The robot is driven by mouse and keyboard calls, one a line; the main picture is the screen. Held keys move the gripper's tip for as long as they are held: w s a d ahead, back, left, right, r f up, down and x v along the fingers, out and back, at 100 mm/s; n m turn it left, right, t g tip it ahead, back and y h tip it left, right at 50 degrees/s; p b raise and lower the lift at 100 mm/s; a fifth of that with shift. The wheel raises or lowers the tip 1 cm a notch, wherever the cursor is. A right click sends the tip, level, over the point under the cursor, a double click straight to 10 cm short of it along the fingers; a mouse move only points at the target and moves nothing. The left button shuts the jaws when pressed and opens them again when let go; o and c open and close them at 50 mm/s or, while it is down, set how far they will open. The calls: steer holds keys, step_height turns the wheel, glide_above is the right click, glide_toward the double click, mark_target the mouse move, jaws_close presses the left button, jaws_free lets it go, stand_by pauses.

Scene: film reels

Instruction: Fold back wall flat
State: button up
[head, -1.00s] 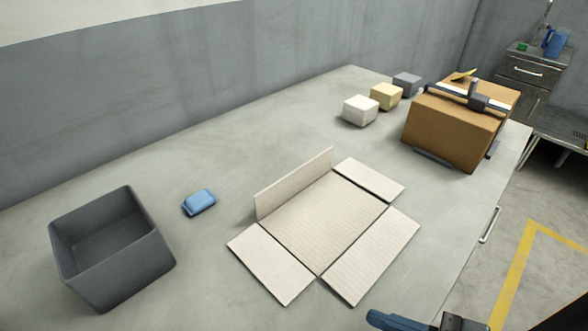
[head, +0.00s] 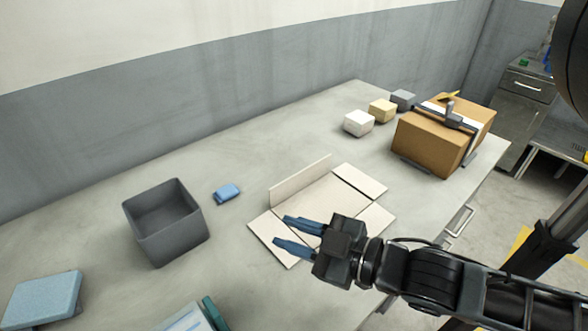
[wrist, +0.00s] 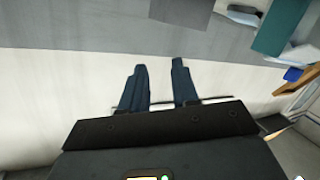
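An unfolded cream cardboard box (head: 328,201) lies on the table with its other panels flat. Its back wall (head: 299,180) stands upright along the far left edge. My gripper (head: 288,232) is in front of the box in the head view, covering part of the near panels. Its two blue fingers are apart with nothing between them. They also show spread and empty in the wrist view (wrist: 159,82), where the box is not visible.
A grey bin (head: 165,222) and a blue block (head: 227,194) are left of the box. A brown carton with a tape dispenser (head: 432,140) and small blocks (head: 359,124) are behind right. A light blue block (head: 42,300) is front left.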

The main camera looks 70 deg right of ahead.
steer(key=w+d+r+m+g+h, duration=0.1)
steer(key=w+d+r+m+h, duration=0.15)
steer(key=d+r+h, duration=0.4)
steer(key=w+d+r+m+h+p, duration=0.1)
steer(key=w+d+r, duration=0.25)
steer(key=d, duration=0.55)
steer(key=w+d+r+m+g+h, duration=0.1)
steer(key=w+d+r+h, duration=0.25)
steer(key=d, duration=0.45)
steer(key=s+d+r+m+g+h, duration=0.1)
steer(key=s+d+r+m+g, duration=0.2)
steer(key=s+d+m+g, duration=0.45)
steer(key=s+d+r+m+g+h, duration=0.2)
steer(key=s+d+m+g, duration=0.3)
steer(key=d+m+g, duration=0.35)
steer(key=m+t+y, duration=0.2)
steer(key=m+y, duration=0.4)
steer(key=y, duration=1.1)
glide_above(302, 173)
steer(key=f, duration=1.9)
steer(key=shift+s+d, duration=0.1)
steer(key=shift+d, duration=0.2)
steer(key=shift+a, duration=0.15)
steer(key=shift+f+p, duration=0.3)
steer(key=shift+f, duration=0.15)
steer(key=shift+f+p, duration=0.5)
steer(key=shift+f, duration=2.9)
